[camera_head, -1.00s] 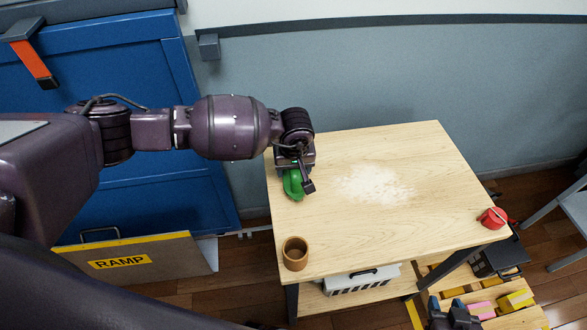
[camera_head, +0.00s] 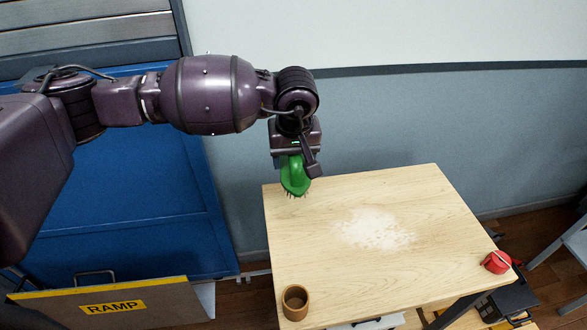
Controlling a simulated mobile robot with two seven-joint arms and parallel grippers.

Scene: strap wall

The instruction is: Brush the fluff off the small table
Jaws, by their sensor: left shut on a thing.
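The small table (camera_head: 350,278) has a light wooden top. A pale patch of fluff (camera_head: 372,229) lies spread near the middle of the top. My left gripper (camera_head: 297,160) is shut on a green brush (camera_head: 295,178) with bristles pointing down. It holds the brush near the table's back left corner, and the brush looks raised above the top, apart from the fluff. The gripper fingers partly hide the brush. My right gripper is not in view.
A brown cup (camera_head: 295,302) stands at the table's front left corner. A RAMP board (camera_head: 110,307) leans at the lower left before a blue door (camera_head: 140,220). The wall is behind the table.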

